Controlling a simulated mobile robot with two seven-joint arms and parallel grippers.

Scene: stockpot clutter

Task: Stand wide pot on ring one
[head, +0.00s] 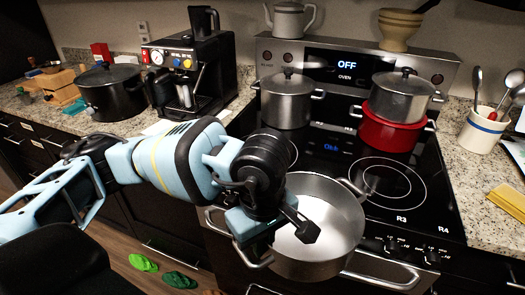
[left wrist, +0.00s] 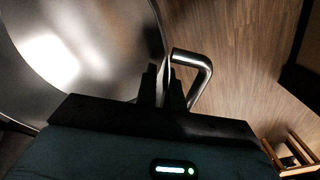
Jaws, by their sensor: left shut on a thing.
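The wide pot (head: 335,215) is a steel, open, empty pot in front of the stove's front edge, roughly upright. It fills the left of the left wrist view (left wrist: 90,90). My left gripper (left wrist: 165,88) is shut on the pot's side handle (left wrist: 204,72), with bare floor beneath. The black cooktop (head: 335,165) has printed rings. The front-left ring (head: 293,152) is mostly hidden behind my left wrist; I cannot read a ring-one label. My right gripper is not in view.
A lidded steel pot (head: 285,100) stands at the back left of the cooktop. A lidded steel pot (head: 400,98) sits on a red pot (head: 390,128) at the back right. The front-right ring (head: 388,183) is clear. A utensil crock (head: 482,130) stands at right.

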